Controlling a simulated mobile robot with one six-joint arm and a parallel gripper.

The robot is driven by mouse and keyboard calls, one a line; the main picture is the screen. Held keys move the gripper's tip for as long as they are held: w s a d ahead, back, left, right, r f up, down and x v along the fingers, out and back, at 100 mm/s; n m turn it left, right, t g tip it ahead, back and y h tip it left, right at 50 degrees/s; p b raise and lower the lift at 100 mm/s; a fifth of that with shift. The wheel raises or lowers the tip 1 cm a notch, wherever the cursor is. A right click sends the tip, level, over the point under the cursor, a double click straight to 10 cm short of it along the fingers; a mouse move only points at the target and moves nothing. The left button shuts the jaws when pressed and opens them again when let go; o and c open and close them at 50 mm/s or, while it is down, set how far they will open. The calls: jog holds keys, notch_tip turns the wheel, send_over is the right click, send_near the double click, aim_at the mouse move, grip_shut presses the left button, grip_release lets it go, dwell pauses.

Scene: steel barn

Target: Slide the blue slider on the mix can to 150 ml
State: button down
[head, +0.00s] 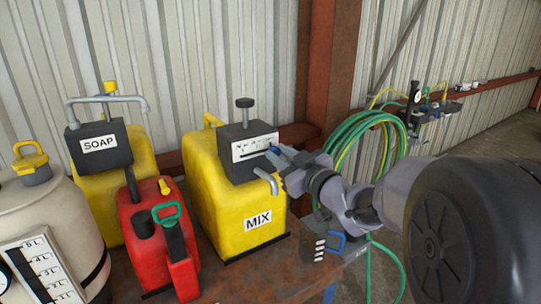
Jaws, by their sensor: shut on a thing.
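The mix can (228,205) is a yellow can with a MIX label, upright on the bench. A dark box with a white scale plate (255,146) sits on its upper front, with a black knob above. My gripper (277,153) is at the right end of this plate, reaching in from the right. It is shut on the blue slider, which is mostly hidden by the fingers; a little blue shows at the tips. The scale's numbers are too small to read, so I cannot tell the slider's setting. A bent grey spout (266,180) hangs just below the gripper.
Left of the mix can stand a red can (145,245), a yellow SOAP can (140,165) and a cream tank (70,215) with a level scale. A green hose coil (398,135) hangs behind my arm. The rusty bench top (255,280) is clear in front.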

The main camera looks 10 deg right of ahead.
jog(key=shift+d, duration=0.1)
jog(key=c, duration=1.2)
grip_release()
jog(key=shift+d, duration=0.15)
jog(key=p+v, duration=0.3)
jog(key=v, duration=1.4)
jog(key=shift+s, duration=0.15)
jog(key=shift+r, duration=0.1)
